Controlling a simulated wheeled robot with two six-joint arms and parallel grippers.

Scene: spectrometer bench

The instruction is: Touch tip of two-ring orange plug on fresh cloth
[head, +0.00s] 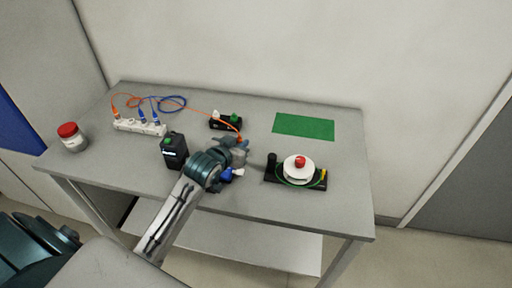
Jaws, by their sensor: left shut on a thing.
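My left gripper (241,145) reaches over the middle of the bench and is shut on an orange plug (239,138), with the jaws partly hidden by the wrist. An orange cable (196,108) runs from the plug back toward the left. Its rings and tip are too small to make out. A flat green sheet (304,126) lies to the right, apart from the gripper. A small black device (226,124) with a green and a white part stands just behind the gripper. I cannot tell which of these carries the fresh cloth. My right gripper is not in view.
A white block (140,127) with orange and blue plugs, a blue cable (173,104) and a red-lidded jar (72,141) are on the left. A black bottle (174,152) stands beside my arm. A white reel (298,172) with a red knob sits front right.

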